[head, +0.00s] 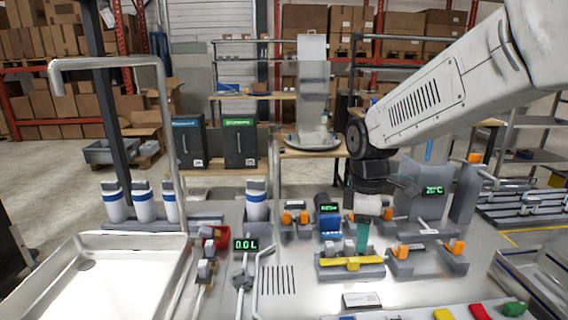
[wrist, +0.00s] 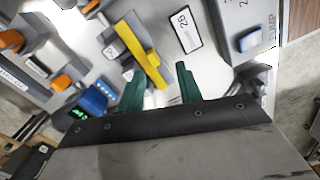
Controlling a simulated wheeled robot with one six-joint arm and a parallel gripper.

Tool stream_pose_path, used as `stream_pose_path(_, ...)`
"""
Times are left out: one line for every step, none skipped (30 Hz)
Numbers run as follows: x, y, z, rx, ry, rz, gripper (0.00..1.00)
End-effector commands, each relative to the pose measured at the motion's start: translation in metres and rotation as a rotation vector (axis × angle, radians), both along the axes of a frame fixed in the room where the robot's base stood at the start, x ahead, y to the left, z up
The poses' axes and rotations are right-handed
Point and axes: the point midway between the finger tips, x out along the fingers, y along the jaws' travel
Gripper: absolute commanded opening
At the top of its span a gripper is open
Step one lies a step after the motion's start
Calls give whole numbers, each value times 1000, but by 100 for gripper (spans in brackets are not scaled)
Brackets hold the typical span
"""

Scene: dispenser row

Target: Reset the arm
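My gripper (wrist: 161,84) shows in the wrist view with two green fingers held apart and nothing between them. In the head view my gripper (head: 362,238) points down from my arm, over the grey holder (head: 350,272) with a yellow bar (head: 352,263). The yellow bar also shows in the wrist view (wrist: 141,55), just beyond the fingertips. I cannot tell the exact gap between the fingertips and the bar.
A display reading 20°C (head: 433,190) stands close to the right of my gripper. A tall grey spout (head: 165,110) rises beside the sink (head: 95,270) on the left. White-and-blue bottles (head: 143,203) stand at the back left. Coloured pieces (head: 480,312) lie at front right.

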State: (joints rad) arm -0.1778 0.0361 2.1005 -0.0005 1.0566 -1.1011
Motion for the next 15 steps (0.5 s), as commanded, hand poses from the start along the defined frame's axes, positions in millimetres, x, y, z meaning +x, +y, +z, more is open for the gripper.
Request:
stream_pose_path(-12,-3,-1,-8,15,-87,35)
stream_pose_path(-21,-5,1,-13,22,-150,35)
stream_pose_path(-33,-9,3,-21,28,-238,35)
stream_pose_path(-42,-12,6,-26,31,-304,35)
stream_pose_path(-53,-15,9,-31,32,-374,35)
stream_pose_path(-67,-21,13,-39,33,-468,35)
stream_pose_path(-78,-24,16,-43,31,-537,35)
stream_pose_path(-89,-28,19,-47,29,-603,35)
stream_pose_path(-104,-33,23,-52,26,-689,35)
stream_pose_path(-114,-37,26,-53,22,-753,35)
stream_pose_path(-126,-40,28,-54,17,-815,35)
stream_pose_path(-141,-45,32,-55,10,-894,35)
stream_pose_path(-152,-49,33,-54,3,-953,35)
stream_pose_path(-162,-52,35,-52,-4,-1006,35)
stream_pose_path(-176,-56,37,-48,-14,-1073,35)
